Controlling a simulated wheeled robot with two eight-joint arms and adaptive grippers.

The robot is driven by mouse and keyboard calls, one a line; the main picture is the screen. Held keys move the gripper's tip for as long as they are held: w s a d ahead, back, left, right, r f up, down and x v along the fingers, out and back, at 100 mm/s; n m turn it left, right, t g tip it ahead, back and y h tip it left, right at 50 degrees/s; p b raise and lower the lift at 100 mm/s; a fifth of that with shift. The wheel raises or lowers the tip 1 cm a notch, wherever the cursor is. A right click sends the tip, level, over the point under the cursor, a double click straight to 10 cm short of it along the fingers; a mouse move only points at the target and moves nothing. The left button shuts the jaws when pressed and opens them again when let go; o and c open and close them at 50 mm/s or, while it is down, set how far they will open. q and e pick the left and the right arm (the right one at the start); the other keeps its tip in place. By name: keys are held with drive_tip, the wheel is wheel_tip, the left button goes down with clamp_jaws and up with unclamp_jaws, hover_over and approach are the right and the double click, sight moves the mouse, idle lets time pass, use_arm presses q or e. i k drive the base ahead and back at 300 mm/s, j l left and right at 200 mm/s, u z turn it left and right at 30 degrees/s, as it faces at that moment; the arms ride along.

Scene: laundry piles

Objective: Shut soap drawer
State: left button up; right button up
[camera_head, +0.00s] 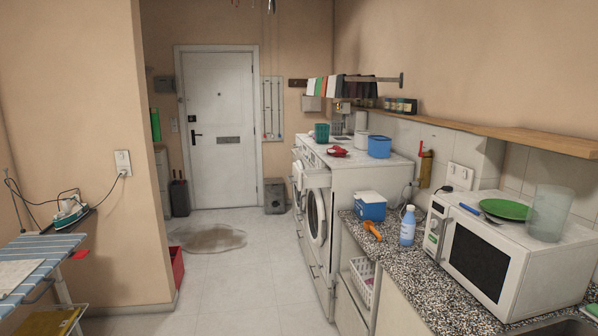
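The white washing machine (345,205) stands in the middle, to the left of the counter, seen from its side. Its soap drawer (317,179) appears to stick out to the left from the upper front, above the round door (316,217). How far out the drawer is cannot be told exactly from this angle. Neither of my grippers is in view, and nothing touches the drawer.
The tiled floor (232,272) left of the machine is clear, with a brown puddle (208,239) farther back. A speckled counter (410,275) with a microwave (490,245) is at right. An ironing board (50,252) is at left.

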sight(321, 178)
drive_tip(key=i+j, duration=0.2)
drive_tip(key=i, duration=0.25)
drive_tip(key=i+j+z, duration=0.1)
drive_tip(key=i+j, duration=0.15)
drive_tip(key=i, duration=0.15)
drive_tip(key=i+j+z, duration=0.1)
drive_tip(key=i+j, duration=0.15)
drive_tip(key=i, duration=0.2)
drive_tip(key=i+l, duration=0.1)
drive_tip(key=i, duration=1.25)
